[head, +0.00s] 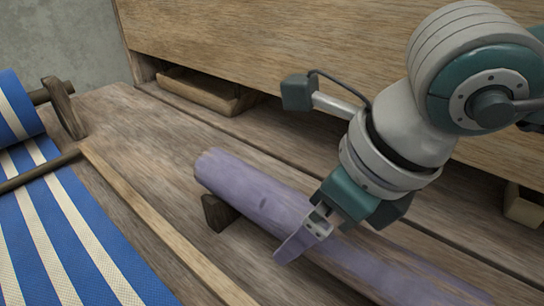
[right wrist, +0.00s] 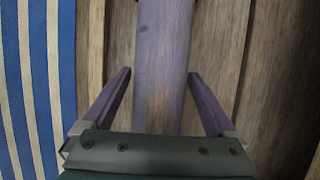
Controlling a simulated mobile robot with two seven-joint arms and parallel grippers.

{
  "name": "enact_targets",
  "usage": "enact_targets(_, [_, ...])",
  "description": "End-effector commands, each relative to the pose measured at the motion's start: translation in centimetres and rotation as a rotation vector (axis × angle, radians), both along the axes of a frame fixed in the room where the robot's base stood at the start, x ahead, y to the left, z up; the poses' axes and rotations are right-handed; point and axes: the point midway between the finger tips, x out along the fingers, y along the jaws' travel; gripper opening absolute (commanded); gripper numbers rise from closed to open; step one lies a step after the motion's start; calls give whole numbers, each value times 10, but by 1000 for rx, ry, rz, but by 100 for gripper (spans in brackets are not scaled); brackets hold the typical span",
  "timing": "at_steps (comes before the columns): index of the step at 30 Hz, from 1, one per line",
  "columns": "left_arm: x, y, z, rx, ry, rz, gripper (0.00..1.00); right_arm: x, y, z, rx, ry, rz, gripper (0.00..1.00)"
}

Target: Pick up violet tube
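The violet tube (head: 250,190) is a long, worn wooden-looking cylinder. It lies slantwise along the bench, and its far end shows at left in the head view. It also runs down the middle of the right wrist view (right wrist: 163,45). My right gripper (head: 308,236) comes down over the tube from above. In the right wrist view its two violet fingers (right wrist: 159,75) stand apart, one on each side of the tube, with narrow gaps. It is open around the tube. In the head view one finger is hidden. My left gripper is not in view.
A dark wooden block (head: 217,212) sits beneath the tube near its far end. Blue and white striped cloth (head: 75,245) lies at left, beside a long wooden slat (head: 160,222). A shallow wooden tray (head: 205,92) stands by the upright back board (head: 250,40).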

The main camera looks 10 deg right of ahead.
Motion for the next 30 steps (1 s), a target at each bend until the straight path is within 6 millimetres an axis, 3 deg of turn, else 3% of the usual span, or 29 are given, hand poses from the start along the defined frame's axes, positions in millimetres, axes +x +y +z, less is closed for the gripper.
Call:
enact_targets(2, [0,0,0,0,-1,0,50,0,0,0,0,0,0,82])
enact_targets(24, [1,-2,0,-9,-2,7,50,0,0,1,0,0,-1,0])
enact_targets(30, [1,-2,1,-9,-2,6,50,1,0,1,1,-2,-1,0])
